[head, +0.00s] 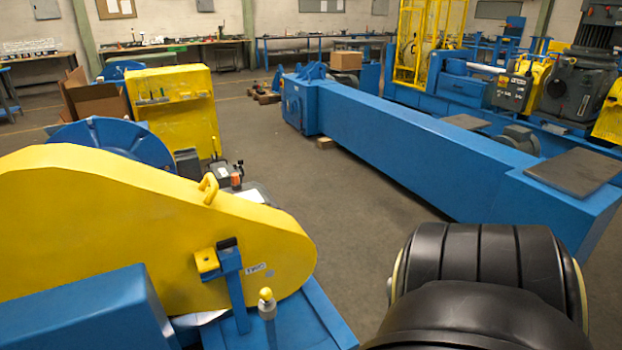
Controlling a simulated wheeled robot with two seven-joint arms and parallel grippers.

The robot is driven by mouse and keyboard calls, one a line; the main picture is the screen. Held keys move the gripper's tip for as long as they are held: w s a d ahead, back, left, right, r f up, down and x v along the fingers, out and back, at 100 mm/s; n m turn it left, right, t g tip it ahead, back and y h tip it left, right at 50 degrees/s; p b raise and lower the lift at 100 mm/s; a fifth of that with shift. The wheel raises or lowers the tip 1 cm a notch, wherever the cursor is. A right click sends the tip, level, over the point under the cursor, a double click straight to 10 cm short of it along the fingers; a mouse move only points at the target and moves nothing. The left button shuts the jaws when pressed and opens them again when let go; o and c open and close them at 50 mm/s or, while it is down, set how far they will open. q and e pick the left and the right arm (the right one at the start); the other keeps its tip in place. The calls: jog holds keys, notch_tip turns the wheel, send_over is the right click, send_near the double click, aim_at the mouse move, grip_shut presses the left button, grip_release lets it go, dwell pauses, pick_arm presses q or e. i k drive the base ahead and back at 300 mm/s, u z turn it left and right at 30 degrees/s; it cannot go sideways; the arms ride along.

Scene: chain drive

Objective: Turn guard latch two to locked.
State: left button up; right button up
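A large yellow chain guard (110,225) fills the lower left of the head view. Near its lower right end a blue upright bracket (236,290) stands against its face. A latch with a yellow tab (207,262) and a black block (227,243) sits at the bracket's top, the tab pointing left. A small white label (256,268) beside it seems to read TWO. Whether the latch is locked I cannot tell. A yellow lifting loop (208,188) is on the guard's upper edge. Neither of my grippers is in view.
A yellow-topped pin (267,303) stands on the blue base (310,318) just right of the bracket. A long blue beam (400,145) crosses behind to the right. Grey floor (335,215) between guard and beam is clear. A yellow cabinet (180,110) stands behind the guard.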

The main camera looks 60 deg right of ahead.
aim_at(227, 244)
jog(key=z, duration=0.7)
jog(key=i, duration=0.55)
